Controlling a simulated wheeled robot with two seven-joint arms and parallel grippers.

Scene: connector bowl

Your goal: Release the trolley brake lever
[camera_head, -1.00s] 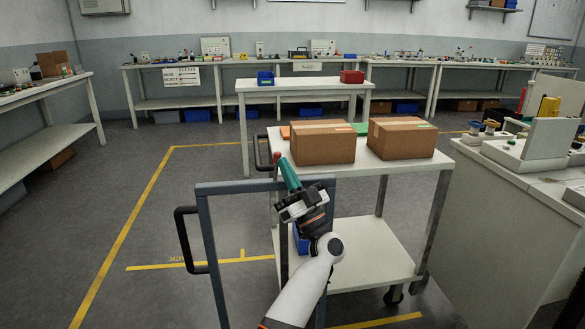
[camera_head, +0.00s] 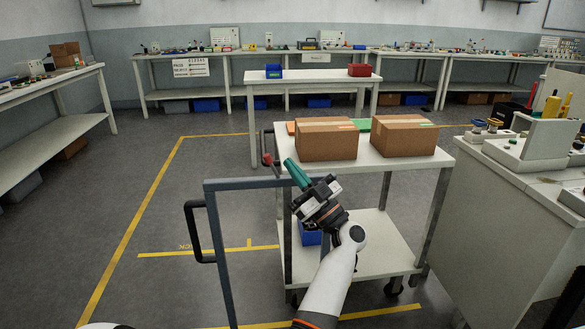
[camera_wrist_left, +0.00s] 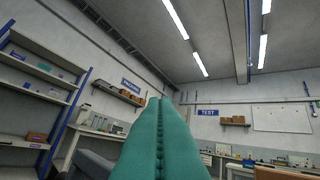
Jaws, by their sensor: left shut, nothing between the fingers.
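The trolley (camera_head: 382,230) is a white two-shelf cart with a grey frame handle (camera_head: 248,183) at its near left side. A red-tipped lever (camera_head: 268,160), which looks like the brake lever, leans to the left near the trolley's left edge; its lower part is hard to make out behind the gripper. My left gripper (camera_head: 291,163) has green fingers, shut and empty, just right of the red tip. A small gap shows between them in the head view. In the left wrist view the closed fingers (camera_wrist_left: 160,145) fill the middle and no lever shows. My right gripper is not in view.
Two cardboard boxes (camera_head: 327,139) (camera_head: 403,136) stand on the trolley's top shelf. A blue bin (camera_head: 311,234) is on the lower shelf. A white workbench (camera_head: 520,230) stands close on the right. Grey floor with yellow lines (camera_head: 145,205) is open on the left.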

